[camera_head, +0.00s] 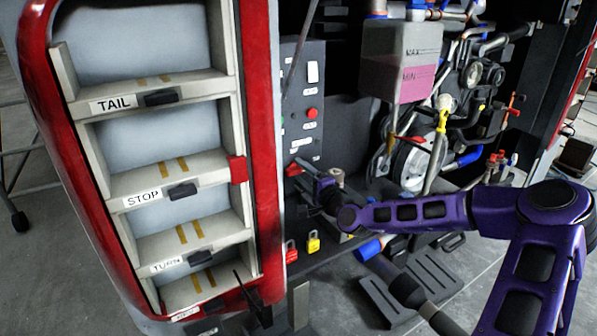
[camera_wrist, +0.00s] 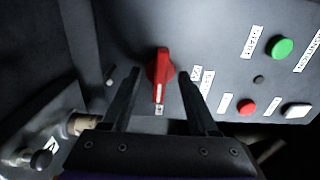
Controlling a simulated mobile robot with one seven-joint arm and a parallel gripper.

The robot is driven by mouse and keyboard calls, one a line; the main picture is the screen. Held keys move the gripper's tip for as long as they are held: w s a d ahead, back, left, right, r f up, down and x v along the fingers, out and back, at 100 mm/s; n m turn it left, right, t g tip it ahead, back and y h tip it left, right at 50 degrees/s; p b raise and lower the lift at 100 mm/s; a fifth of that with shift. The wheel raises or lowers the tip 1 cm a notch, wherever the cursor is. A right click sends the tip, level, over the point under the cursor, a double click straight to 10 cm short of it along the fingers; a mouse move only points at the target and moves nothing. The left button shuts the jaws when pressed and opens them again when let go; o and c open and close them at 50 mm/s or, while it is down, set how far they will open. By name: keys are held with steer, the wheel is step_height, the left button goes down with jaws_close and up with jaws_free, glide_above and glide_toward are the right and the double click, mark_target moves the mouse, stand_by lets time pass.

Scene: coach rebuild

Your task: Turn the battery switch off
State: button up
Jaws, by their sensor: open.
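The battery switch is a red rotary knob (camera_wrist: 160,70) on a dark panel, with its narrow handle pointing down in the wrist view toward a small pale label. It also shows as a small red shape in the head view (camera_head: 293,169), low on the panel. My gripper (camera_wrist: 159,76) is open, with one finger on each side of the knob. Gaps show between both fingers and the knob; whether the tips touch the panel I cannot tell. In the head view my gripper (camera_head: 306,181) is close in front of the switch, partly hidden by my wrist.
The panel (camera_head: 303,140) also bears a green button (camera_wrist: 283,47), a red button (camera_wrist: 246,107) and a white button (camera_wrist: 297,111). A fitting (camera_wrist: 82,124) sits lower left in the wrist view. Shelves with a red frame (camera_head: 268,130) stand left of my gripper; a pink-fluid tank (camera_head: 400,65) is right.

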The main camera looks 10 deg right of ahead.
steer(key=v, duration=0.9)
steer(key=shift+p, duration=0.4)
